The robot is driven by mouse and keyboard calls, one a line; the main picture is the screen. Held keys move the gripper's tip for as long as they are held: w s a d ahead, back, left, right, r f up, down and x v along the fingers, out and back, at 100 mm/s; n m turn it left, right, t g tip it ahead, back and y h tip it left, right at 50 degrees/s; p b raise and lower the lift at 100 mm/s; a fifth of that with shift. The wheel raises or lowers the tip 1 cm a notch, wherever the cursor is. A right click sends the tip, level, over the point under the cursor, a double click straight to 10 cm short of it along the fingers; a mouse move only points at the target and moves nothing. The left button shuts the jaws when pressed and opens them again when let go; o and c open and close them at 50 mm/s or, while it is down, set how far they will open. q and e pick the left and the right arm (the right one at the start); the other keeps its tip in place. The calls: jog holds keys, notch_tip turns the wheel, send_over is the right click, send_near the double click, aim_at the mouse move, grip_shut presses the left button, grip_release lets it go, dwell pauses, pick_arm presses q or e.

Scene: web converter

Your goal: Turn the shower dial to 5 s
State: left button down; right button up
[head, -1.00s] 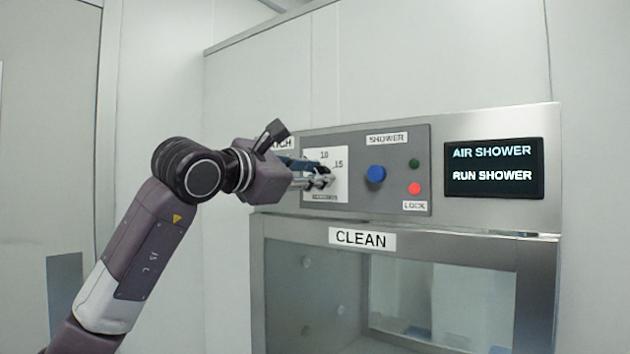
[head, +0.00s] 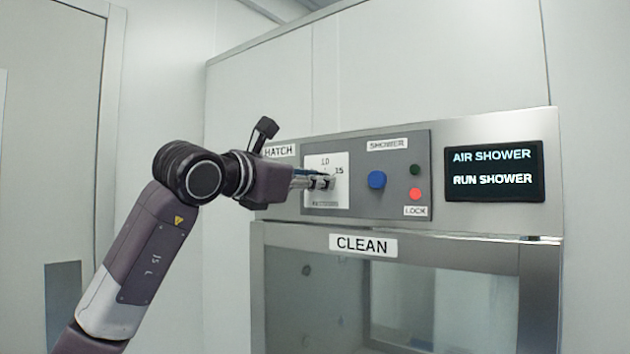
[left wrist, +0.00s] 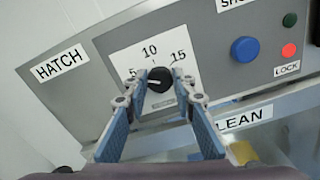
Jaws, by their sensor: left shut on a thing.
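The shower dial is a black round knob (left wrist: 160,80) on a white plate (left wrist: 125,45) marked 5, 10 and 15. In the left wrist view a short white mark on the knob points left, roughly towards the 5. My left gripper (left wrist: 160,90) has its two blue-sided fingers on either side of the knob and is shut on it. In the head view the left gripper (head: 322,182) covers the knob and the 5 on the plate (head: 340,200). My right gripper is not in view.
Right of the dial are a blue button (head: 376,180), a dark green light (head: 415,170) and a lit red light (head: 415,194). The display (head: 493,170) reads AIR SHOWER, RUN SHOWER. Below is the glass door (head: 400,290) under the CLEAN label (head: 363,245).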

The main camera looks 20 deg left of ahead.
pick_arm(q)
jog(key=shift+f, duration=0.2)
jog(key=c, duration=1.6)
grip_release()
jog(key=shift+r, duration=0.1)
jog(key=v, duration=1.2)
